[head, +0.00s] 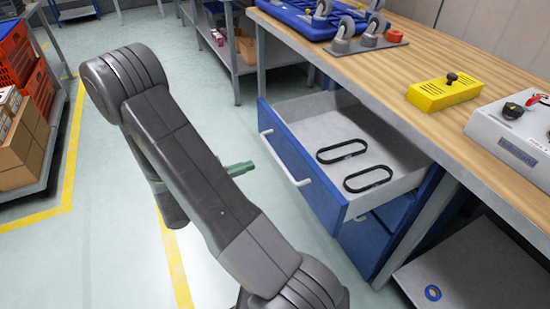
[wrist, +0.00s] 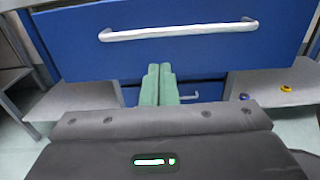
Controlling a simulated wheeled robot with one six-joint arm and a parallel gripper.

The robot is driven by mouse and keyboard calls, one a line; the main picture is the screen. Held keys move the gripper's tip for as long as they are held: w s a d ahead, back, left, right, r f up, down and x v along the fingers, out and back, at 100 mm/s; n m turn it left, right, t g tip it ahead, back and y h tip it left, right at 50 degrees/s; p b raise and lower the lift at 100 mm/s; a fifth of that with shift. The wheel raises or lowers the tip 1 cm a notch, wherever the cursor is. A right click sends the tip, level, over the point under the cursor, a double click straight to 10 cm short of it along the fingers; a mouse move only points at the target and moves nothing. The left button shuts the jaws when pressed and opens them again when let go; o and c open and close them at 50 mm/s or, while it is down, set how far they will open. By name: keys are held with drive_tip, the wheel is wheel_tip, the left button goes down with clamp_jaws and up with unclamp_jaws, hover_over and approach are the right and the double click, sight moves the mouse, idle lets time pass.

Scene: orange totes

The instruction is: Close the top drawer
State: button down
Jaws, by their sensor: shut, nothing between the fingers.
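The top drawer (head: 300,165) is pulled out from under the workbench, with a blue front and a white bar handle (head: 286,160). Two black oval belts (head: 342,151) lie apart inside it. In the wrist view the blue drawer front (wrist: 180,55) fills the upper middle, with its handle (wrist: 180,31) near the top. My gripper (wrist: 158,70) has green fingers pressed together with nothing between them, below the handle and pointing toward the front's lower edge. In the head view the green fingertips (head: 240,168) show left of the drawer, mostly behind my arm. I cannot tell whether they touch the front.
A closed lower drawer (head: 365,240) sits beneath. The wooden bench top (head: 430,60) holds a yellow box (head: 444,92), casters and a control box (head: 515,130). A low shelf (head: 460,270) is at lower right. Orange totes (head: 15,55) and cartons stand left; the floor between is clear.

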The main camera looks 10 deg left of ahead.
sight(285, 154)
drive_tip(key=x, duration=0.9)
drive_tip(key=shift+w+d+b, duration=0.15)
drive_tip(key=shift+d+b, duration=0.1)
drive_tip(key=shift+b, duration=0.15)
drive_tip(key=b+x, duration=0.2)
drive_tip(key=x, duration=2.6)
drive_tip(key=shift+w+d, duration=0.4)
drive_tip(key=shift+r, duration=0.1)
drive_tip(key=shift+w+r, duration=0.1)
